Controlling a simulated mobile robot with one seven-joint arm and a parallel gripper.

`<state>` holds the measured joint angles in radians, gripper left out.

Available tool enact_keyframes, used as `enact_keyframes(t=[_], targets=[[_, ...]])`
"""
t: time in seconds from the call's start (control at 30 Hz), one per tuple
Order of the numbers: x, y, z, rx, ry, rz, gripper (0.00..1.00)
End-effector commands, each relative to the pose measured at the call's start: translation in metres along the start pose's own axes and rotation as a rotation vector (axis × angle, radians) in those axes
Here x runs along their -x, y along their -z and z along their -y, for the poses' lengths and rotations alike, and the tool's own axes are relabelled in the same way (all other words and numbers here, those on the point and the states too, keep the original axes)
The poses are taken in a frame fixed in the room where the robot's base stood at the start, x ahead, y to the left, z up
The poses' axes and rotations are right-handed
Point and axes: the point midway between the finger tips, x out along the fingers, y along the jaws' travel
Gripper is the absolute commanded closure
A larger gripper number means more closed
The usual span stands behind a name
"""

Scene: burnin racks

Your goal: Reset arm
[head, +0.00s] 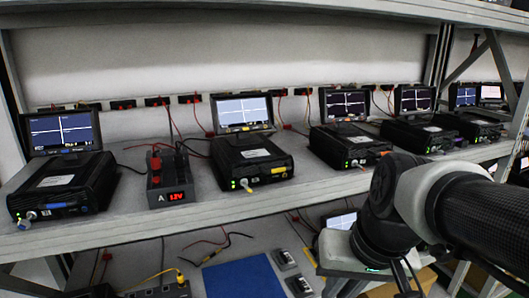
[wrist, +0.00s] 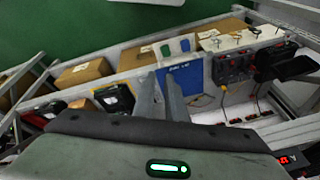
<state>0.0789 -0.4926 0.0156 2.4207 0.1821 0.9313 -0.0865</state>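My arm (head: 425,200) reaches in from the right in the head view, bent in front of the rack's upper shelf. Its wrist end hangs at the lower edge, and the fingertips cannot be made out there. In the wrist view my gripper (wrist: 161,85) shows two grey fingers close together, pointing away over the lower shelf. They look shut, with nothing visible between them. A green light glows on my wrist housing.
Black test units with screens (head: 62,131) stand along the upper shelf (head: 200,213). A power supply (head: 169,178) with a red display stands between two units. Below lie a blue mat (head: 245,277) and loose cables. The wrist view shows cardboard boxes (wrist: 82,73) and green floor (wrist: 100,25).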

Motion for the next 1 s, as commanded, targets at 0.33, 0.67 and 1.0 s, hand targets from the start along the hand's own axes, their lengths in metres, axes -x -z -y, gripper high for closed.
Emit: enact_keyframes(t=[0.33,0.67,1.0], targets=[[0.054,-0.01,-0.014,0.098,-0.114,-0.208,0.88],[0.128,0.013,-0.003,0.095,-0.112,-0.199,0.88],[0.217,0.04,0.011,0.095,-0.112,-0.198,0.88]])
